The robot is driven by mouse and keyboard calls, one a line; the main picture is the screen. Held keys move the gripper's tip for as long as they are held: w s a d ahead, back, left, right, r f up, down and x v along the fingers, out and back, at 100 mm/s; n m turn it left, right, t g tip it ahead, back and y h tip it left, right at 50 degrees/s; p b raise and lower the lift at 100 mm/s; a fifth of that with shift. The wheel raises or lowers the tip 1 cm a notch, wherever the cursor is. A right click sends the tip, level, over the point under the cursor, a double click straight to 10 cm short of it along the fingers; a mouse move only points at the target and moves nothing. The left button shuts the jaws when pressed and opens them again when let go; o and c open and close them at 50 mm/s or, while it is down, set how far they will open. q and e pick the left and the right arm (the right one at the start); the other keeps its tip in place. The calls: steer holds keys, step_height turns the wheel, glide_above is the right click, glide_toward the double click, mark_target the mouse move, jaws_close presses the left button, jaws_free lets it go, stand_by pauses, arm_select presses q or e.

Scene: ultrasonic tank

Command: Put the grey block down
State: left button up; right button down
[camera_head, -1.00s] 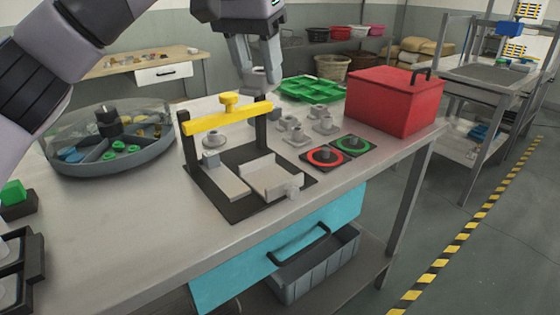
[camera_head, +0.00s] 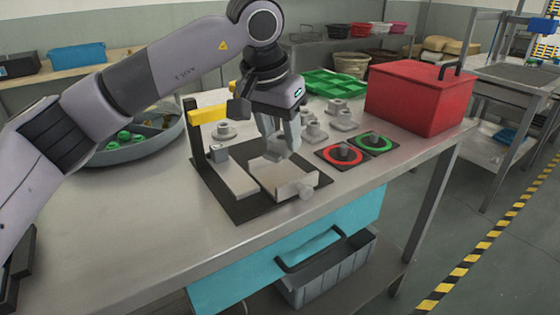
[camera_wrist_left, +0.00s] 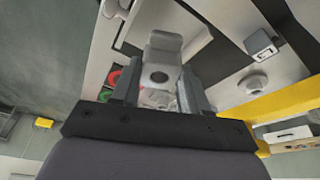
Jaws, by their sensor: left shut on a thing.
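My left gripper (camera_head: 281,136) is shut on the grey block (camera_head: 277,150), which hangs between its fingertips. In the wrist view the block (camera_wrist_left: 163,48) is pale, stepped, with a dark round hole facing the camera. The gripper points down over the fixture's black base plate (camera_head: 240,208), just behind and above a light grey jaw piece (camera_head: 285,178) with a side knob. Whether the block touches the fixture I cannot tell. The fixture's yellow bar (camera_head: 208,115) is partly hidden by my arm. My right gripper is not in view.
Several similar grey parts (camera_head: 343,118) stand behind the fixture. Red (camera_head: 340,155) and green (camera_head: 373,142) ringed pads lie to its right, before a red box (camera_head: 420,97). A round divided tray (camera_head: 125,155) is behind my left arm. The front left tabletop is clear.

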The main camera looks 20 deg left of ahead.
mark_target(280, 177)
arm_select(q)
steer(key=shift+f, duration=2.5)
steer(key=shift+f, duration=0.1)
steer(key=o, duration=0.9)
steer(key=shift+c, duration=0.2)
steer(key=d+v, duration=0.1)
steer(key=v, duration=1.1)
steer(key=shift+a+p, duration=0.3)
steer(key=shift+a, duration=0.15)
